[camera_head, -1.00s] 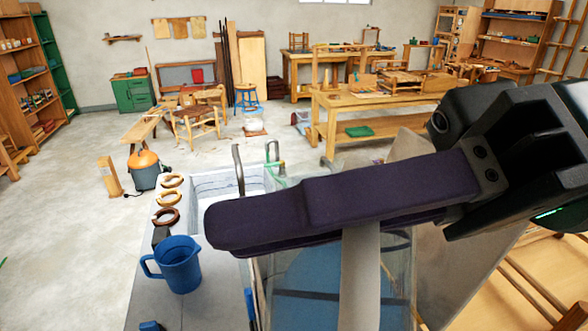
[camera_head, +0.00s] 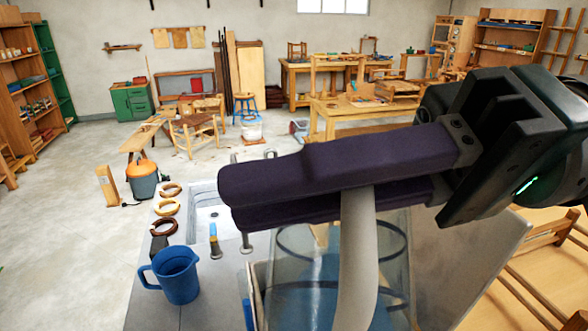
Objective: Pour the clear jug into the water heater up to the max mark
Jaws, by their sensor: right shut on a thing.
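My right gripper (camera_head: 345,185) comes in from the right, its two long dark purple fingers shut on the grey handle of the clear jug (camera_head: 388,250). The jug is see-through with dark rings and holds bluish, water-like contents. Its base is cut off by the lower frame edge, so I cannot tell whether it touches anything. An orange-topped dark grey unit (camera_head: 143,182) with a cord stands on the floor at the left; it may be the water heater. No max mark can be made out. My left gripper is not in view.
A blue jug (camera_head: 176,277) stands on the grey counter (camera_head: 205,300) at the lower left. Several ring-shaped pieces (camera_head: 166,207) lie along the counter edge beside a white sink (camera_head: 206,195). A wooden post (camera_head: 108,186) stands near the orange-topped unit. Open floor lies beyond.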

